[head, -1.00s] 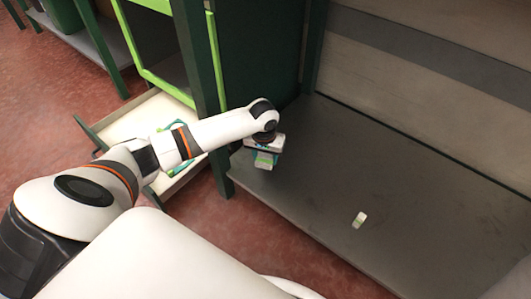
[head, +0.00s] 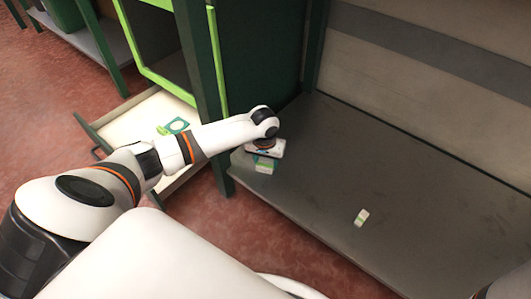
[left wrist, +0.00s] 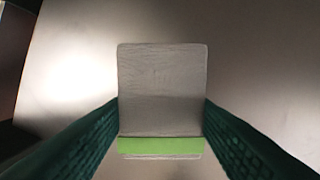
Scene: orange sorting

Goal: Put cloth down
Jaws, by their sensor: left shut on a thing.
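My left gripper (head: 264,158) is over the near-left part of the grey shelf surface, pointing down. It is shut on a folded cloth (head: 264,167), pale with green, which shows just below it, at or very near the surface. In the left wrist view the cloth (left wrist: 162,85) is a grey rectangle with a green band at its lower end, between the two dark green fingers. Whether it touches the surface cannot be told. My right gripper is not in view.
A small white and green object (head: 361,217) lies on the grey shelf (head: 400,170), to the right of my gripper. An open white drawer (head: 135,118) with a green and white item (head: 176,125) is at the left. A dark green post (head: 200,60) stands beside it. The shelf middle is clear.

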